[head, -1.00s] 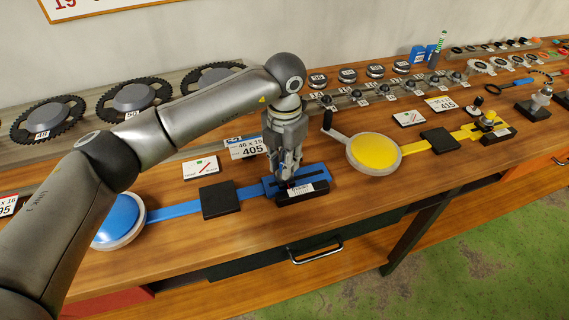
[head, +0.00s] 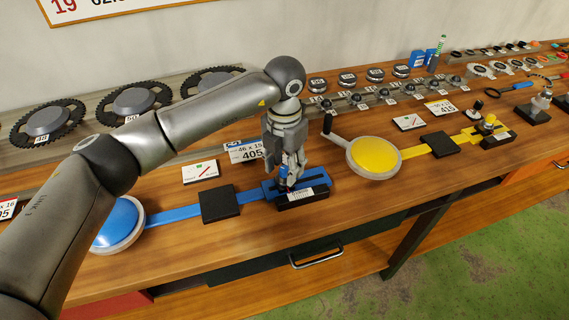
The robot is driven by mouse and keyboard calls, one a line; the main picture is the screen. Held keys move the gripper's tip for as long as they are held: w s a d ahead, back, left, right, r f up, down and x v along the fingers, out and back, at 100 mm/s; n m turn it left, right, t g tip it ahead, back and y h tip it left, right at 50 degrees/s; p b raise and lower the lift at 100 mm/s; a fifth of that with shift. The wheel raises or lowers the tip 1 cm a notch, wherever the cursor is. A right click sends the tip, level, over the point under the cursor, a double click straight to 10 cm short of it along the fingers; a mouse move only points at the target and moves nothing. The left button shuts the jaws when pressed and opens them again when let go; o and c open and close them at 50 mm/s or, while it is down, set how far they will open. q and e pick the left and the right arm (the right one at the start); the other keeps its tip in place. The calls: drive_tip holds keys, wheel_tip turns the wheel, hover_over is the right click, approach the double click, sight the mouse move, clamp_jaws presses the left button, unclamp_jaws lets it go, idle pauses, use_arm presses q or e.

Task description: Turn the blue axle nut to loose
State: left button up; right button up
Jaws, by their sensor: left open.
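My left gripper (head: 287,180) is open and points down over the right end of the blue bar rig. Its fingers are around or right beside the blue axle nut, which is mostly hidden; a bit of blue shows between the fingers, and I cannot tell if they touch it. The blue rig (head: 180,214) runs from a blue disc (head: 118,221) at the left to a black end block (head: 304,199) with a white label. My right gripper is not in view.
A yellow rig with a yellow disc (head: 375,154) and crank stands to the right. A black pad (head: 219,203) crosses the blue bar. A card marked 405 (head: 244,151) stands behind the gripper. Chainrings (head: 47,121) line the back left. The bench front is clear.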

sight(284, 169)
use_arm(q)
wheel_tip(284, 169, up, 12)
idle(0.5)
idle(0.4)
